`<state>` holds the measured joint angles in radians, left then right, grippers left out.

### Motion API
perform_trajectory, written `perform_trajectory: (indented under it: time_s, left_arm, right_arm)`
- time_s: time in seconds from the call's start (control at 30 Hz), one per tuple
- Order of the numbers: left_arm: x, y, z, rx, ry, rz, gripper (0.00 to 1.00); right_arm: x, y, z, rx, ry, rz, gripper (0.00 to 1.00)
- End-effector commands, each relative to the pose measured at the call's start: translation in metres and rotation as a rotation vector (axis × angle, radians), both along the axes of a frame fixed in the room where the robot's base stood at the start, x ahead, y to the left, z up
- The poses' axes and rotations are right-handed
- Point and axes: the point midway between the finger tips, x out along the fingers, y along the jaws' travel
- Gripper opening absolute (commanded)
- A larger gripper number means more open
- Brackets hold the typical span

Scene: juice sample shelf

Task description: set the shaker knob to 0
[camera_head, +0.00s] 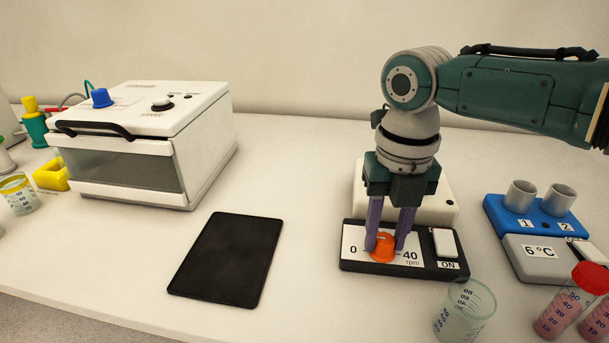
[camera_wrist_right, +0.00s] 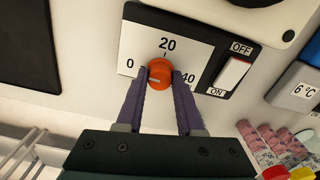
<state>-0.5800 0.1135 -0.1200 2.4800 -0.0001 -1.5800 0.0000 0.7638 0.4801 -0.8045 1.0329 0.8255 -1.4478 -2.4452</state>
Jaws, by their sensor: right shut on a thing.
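The shaker's control panel in the head view has an orange knob (camera_head: 381,248) on a white dial plate (camera_head: 350,243) marked 0 and 40 rpm. In the right wrist view the orange knob (camera_wrist_right: 160,70) sits below the 20 mark, with 0 to its left and 40 to its right. My right gripper (camera_head: 390,244) comes down from above, its two purple fingers shut on the knob from either side. A pale line shows on the knob's face, but I cannot tell surely which number it indicates. My left gripper is not in view.
A white rocker switch (camera_head: 444,243) is right of the knob. A clear beaker (camera_head: 465,310) stands just in front of the panel. A blue and grey tube block (camera_head: 535,240) is at the right. A black mat (camera_head: 228,260) and a white box device (camera_head: 150,140) are left.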

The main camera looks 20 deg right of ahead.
Motion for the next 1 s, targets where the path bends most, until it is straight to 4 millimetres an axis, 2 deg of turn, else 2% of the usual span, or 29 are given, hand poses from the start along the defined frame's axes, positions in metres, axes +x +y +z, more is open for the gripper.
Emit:
perform_trajectory:
  time_s: [0.67, 0.7, 0.93, 1.0]
  left_arm:
    - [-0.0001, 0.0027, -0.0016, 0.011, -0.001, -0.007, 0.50]
    - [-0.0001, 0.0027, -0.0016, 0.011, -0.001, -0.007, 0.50]
    - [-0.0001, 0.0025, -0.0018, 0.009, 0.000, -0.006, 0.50]
    - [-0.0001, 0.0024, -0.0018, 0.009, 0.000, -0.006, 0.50]
  right_arm:
    - [0.0000, 0.0010, 0.0013, 0.003, 0.001, 0.069, 0.00]
    - [0.0001, 0.0009, 0.0013, 0.003, 0.001, 0.069, 0.38]
    - [0.0000, 0.0006, 0.0008, 0.001, 0.001, 0.068, 0.63]
    - [0.0000, 0.0004, 0.0006, 0.001, 0.001, 0.067, 0.67]
